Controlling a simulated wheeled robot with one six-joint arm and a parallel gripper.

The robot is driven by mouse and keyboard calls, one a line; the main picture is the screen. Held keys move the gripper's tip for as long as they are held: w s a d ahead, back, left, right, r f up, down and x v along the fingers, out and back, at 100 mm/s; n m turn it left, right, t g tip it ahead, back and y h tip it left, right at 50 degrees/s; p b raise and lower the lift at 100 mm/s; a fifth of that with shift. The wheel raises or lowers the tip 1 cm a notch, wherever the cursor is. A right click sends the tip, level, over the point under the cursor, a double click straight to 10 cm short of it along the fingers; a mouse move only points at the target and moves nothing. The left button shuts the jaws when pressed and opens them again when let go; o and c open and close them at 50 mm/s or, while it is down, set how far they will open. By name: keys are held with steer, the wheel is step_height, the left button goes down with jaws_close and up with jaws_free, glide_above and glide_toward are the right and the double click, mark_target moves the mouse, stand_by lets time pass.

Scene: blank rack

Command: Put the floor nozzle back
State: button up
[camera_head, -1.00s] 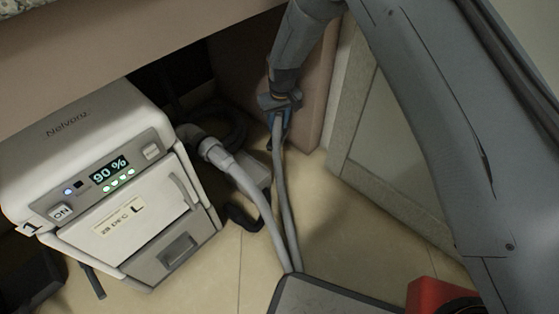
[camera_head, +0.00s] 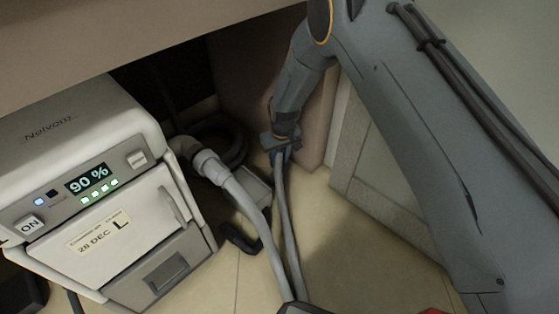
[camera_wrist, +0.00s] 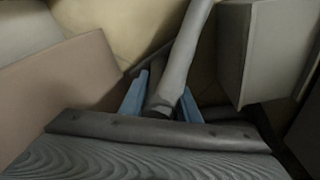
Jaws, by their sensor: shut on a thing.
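My gripper (camera_head: 283,152) is down by the pinkish panel under the counter. Its blue fingers are shut on a grey tube (camera_head: 285,210). In the wrist view my gripper (camera_wrist: 160,103) has a blue finger on each side of the grey tube (camera_wrist: 178,65). The tube slants down toward the bottom of the head view. A grey hose (camera_head: 246,196) from the white machine (camera_head: 82,120) runs close beside it.
A coiled dark hose (camera_head: 228,135) and a small grey box (camera_head: 258,186) lie behind the white machine's hose. The counter (camera_head: 130,35) overhangs from above. A cabinet door (camera_head: 375,175) stands at the right. Tiled floor (camera_head: 345,250) is clear in front of it.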

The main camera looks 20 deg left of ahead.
mark_target(281, 151)
steer(key=o, duration=0.9)
steer(key=shift+f, duration=0.1)
steer(key=shift+o, duration=0.2)
steer(key=r+p, duration=0.2)
steer(key=r, duration=0.2)
steer(key=s+d+r+p, duration=0.1)
steer(key=r+p, duration=0.1)
steer(key=r, duration=0.2)
steer(key=r+p, duration=0.2)
steer(key=r, duration=0.2)
steer(key=shift+s+d+r+p, duration=0.1)
steer(key=shift+s+d+p, duration=0.05)
steer(key=shift+p, duration=0.2)
steer(key=shift+d, duration=0.1)
